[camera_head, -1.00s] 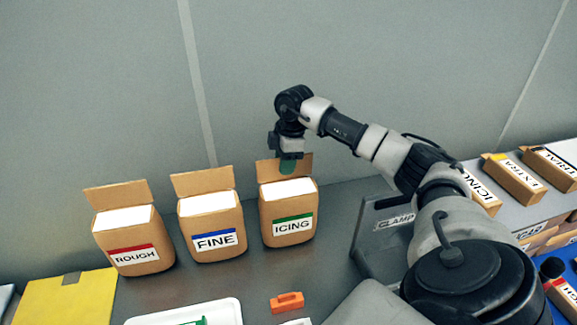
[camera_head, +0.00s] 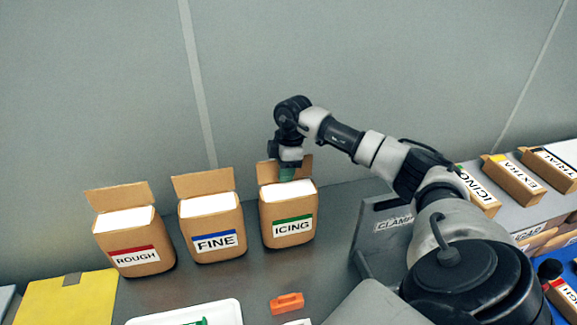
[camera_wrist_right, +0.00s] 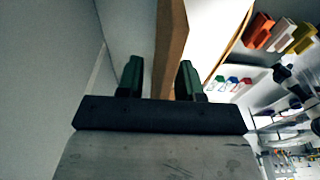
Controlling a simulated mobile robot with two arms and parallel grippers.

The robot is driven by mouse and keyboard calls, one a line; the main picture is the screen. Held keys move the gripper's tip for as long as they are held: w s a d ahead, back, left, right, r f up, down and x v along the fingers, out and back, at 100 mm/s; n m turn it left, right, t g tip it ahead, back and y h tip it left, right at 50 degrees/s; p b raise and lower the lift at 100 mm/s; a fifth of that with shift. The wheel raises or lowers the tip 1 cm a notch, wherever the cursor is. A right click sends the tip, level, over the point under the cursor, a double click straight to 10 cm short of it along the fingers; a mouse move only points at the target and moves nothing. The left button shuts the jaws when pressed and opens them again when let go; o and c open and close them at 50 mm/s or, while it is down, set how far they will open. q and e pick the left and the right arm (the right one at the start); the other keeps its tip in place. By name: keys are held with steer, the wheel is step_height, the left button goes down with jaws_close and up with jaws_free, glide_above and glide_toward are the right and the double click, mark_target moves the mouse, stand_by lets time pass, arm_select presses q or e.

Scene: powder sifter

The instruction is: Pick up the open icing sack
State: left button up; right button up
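The open icing sack (camera_head: 288,215) is a brown bag with a green-striped ICING label, a white top and a raised back flap. It stands upright at the right end of a row of three sacks. My right gripper (camera_head: 287,174) points down at its back flap. In the right wrist view, the two green fingertips of my right gripper (camera_wrist_right: 160,78) are apart, one on each side of the brown flap (camera_wrist_right: 170,45), with gaps visible. The white top (camera_wrist_right: 215,35) shows right of the flap. My left gripper is not in view.
The fine sack (camera_head: 212,225) and the rough sack (camera_head: 133,240) stand to the left. A grey clamp stand (camera_head: 380,235) is close on the right. An orange block (camera_head: 287,303) and a white tray (camera_head: 228,312) lie in front. The wall is behind.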

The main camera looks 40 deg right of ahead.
jaws_close()
stand_by(1.4)
steer(key=shift+w+r, duration=0.1)
steer(key=shift+r, duration=0.1)
